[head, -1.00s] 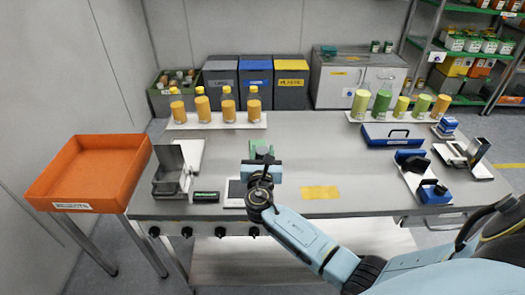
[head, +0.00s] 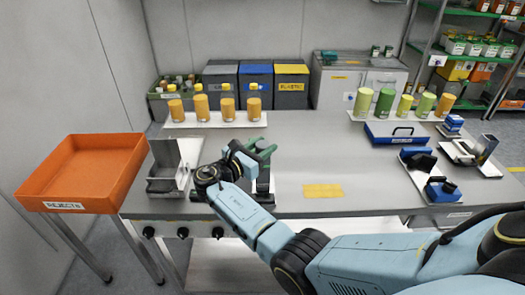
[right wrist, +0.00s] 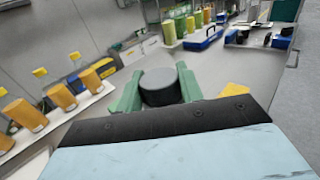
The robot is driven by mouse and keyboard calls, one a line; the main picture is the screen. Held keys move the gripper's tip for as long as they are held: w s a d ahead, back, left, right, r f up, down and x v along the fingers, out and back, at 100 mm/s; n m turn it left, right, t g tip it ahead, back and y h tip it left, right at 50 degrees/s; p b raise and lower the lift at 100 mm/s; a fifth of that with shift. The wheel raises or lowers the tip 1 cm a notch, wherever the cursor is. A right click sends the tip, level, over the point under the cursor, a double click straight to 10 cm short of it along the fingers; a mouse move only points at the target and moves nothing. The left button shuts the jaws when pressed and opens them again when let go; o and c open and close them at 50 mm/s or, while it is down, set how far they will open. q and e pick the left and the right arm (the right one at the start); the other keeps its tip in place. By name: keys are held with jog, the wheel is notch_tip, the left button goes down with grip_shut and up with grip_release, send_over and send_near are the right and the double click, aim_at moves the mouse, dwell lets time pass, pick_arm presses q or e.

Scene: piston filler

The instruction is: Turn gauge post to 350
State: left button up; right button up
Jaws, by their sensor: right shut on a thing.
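My right gripper (head: 262,148) is at the middle of the steel bench, with its arm coming in from the right. In the right wrist view, its two green fingers (right wrist: 163,86) are shut on a dark grey round post top (right wrist: 160,86), one finger on each side. This round piece looks like the gauge post. Its lower part and any scale are hidden by the gripper, so I cannot read a value. My left gripper is not in view.
An open metal holder (head: 167,178) stands to the left of my gripper. The orange rejects tray (head: 63,192) is further left. Orange bottles on a white board (head: 213,120) stand behind. A yellow patch (head: 323,191) lies on clear bench to the right.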

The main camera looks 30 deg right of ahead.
jog(key=shift+g, duration=0.3)
jog(key=o, duration=1)
jog(key=b+v, duration=0.1)
jog(key=v, duration=1.2)
jog(key=shift+a, duration=0.15)
jog(key=shift+s, duration=0.1)
